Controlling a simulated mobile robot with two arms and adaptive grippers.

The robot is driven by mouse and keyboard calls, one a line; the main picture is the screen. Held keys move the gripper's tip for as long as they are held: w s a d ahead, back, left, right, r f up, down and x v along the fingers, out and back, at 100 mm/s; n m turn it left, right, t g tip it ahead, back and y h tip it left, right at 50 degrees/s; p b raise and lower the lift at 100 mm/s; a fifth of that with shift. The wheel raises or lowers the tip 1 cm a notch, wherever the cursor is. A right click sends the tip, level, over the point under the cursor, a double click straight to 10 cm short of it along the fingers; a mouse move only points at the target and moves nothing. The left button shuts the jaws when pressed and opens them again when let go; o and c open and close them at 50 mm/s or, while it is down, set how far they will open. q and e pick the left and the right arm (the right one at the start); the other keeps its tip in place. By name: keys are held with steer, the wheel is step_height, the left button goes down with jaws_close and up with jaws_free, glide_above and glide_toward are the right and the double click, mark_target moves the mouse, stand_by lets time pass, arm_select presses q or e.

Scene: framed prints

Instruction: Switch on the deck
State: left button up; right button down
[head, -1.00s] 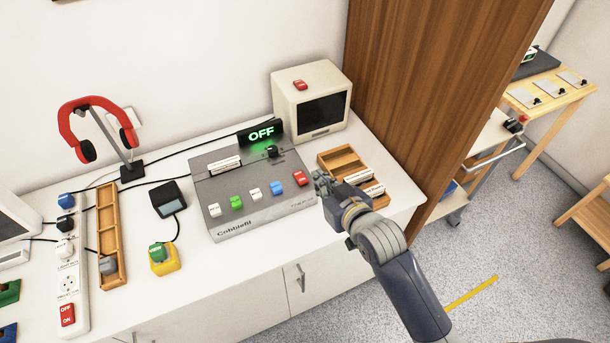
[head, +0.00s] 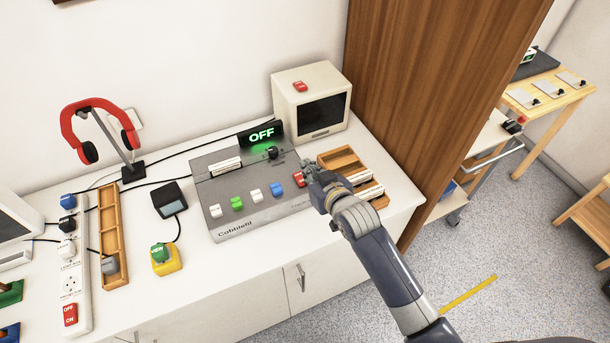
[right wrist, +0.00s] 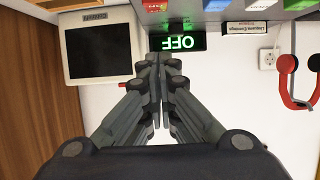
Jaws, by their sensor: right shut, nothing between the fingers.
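The grey deck (head: 222,196) labelled "Cobblefil" stands on the white counter. Its black display (head: 261,134) reads a green "OFF"; the same display shows upside down in the right wrist view (right wrist: 178,42). A row of coloured buttons crosses its face: white, green (head: 237,203), white, blue (head: 277,188) and a red one (head: 299,178) at the right end. A black knob (head: 272,153) sits below the display. My right gripper (head: 308,168) is shut and empty, right by the red button and partly over the deck's right edge. I cannot tell whether it touches the button. My left gripper is out of view.
A small monitor (head: 311,100) with a red button on top stands behind the deck. A wooden tray (head: 342,158) lies to the right, under my right arm. Red headphones (head: 67,122), a yellow button box (head: 168,264) and a power strip (head: 75,260) are to the left.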

mark_target(305, 189)
steer(key=x, duration=0.3)
steer(key=shift+w+a, duration=0.15)
steer(key=shift+w, duration=0.05)
steer(key=f, duration=0.1)
steer(key=f+p, duration=0.1)
steer(key=shift+s+f, duration=0.25)
steer(key=shift+f, duration=0.05)
steer(key=shift+s+d+f, duration=0.15)
steer(key=shift+d+f, duration=0.05)
steer(key=shift+f, duration=0.5)
